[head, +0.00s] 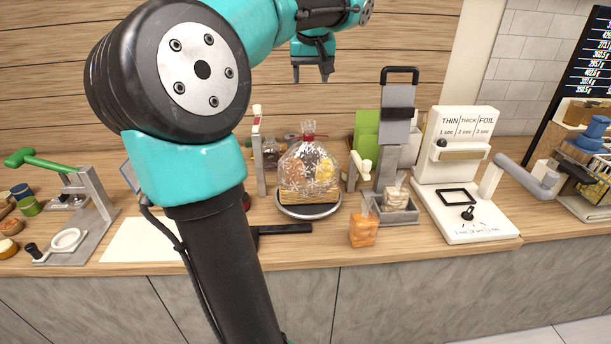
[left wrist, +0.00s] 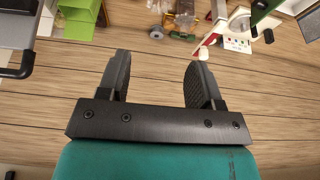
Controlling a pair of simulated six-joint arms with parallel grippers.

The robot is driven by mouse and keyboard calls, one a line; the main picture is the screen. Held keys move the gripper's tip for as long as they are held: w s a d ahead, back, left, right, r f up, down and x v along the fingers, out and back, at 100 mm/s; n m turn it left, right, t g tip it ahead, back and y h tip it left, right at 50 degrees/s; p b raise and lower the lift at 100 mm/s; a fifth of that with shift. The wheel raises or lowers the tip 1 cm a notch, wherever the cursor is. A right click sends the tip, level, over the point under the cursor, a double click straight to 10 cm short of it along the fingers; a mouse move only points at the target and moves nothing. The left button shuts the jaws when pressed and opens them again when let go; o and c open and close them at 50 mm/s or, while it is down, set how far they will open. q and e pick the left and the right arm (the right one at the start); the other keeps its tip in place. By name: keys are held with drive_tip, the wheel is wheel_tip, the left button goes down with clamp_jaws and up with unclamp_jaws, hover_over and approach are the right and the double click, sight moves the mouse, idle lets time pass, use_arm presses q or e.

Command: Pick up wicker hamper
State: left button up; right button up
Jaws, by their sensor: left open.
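The wicker hamper (head: 297,196) stands upright on a round dark turntable (head: 308,212) in the middle of the counter. It is wrapped in clear film gathered at the top with a red tie. My left gripper (head: 311,74) hangs high above and behind the hamper, open and empty, apart from it. In the left wrist view its two dark fingers (left wrist: 158,65) are spread with only wood planks between them. I cannot make out the hamper clearly in that view. My right gripper is not in view.
A bag of orange pieces (head: 363,229) stands in front of a grey stand with a tray (head: 399,212). A white sealing machine (head: 468,222) is to the right. A green-handled press (head: 78,205) and a white sheet (head: 140,240) are at left. My arm covers part of the counter.

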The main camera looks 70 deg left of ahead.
use_arm(q)
drive_tip(key=shift+w+f, duration=0.1)
drive_tip(key=shift+f, duration=0.05)
approach(309, 123)
drive_tip(key=x, duration=0.5)
drive_tip(key=shift+a+f, duration=0.15)
drive_tip(key=shift+a, duration=0.05)
idle(0.3)
drive_tip(key=shift+d+x, duration=0.1)
drive_tip(key=shift+x, duration=1.2)
drive_tip(key=shift+d+x, duration=0.15)
drive_tip(key=shift+x, duration=1.15)
drive_tip(key=shift+f, duration=0.1)
clamp_jaws()
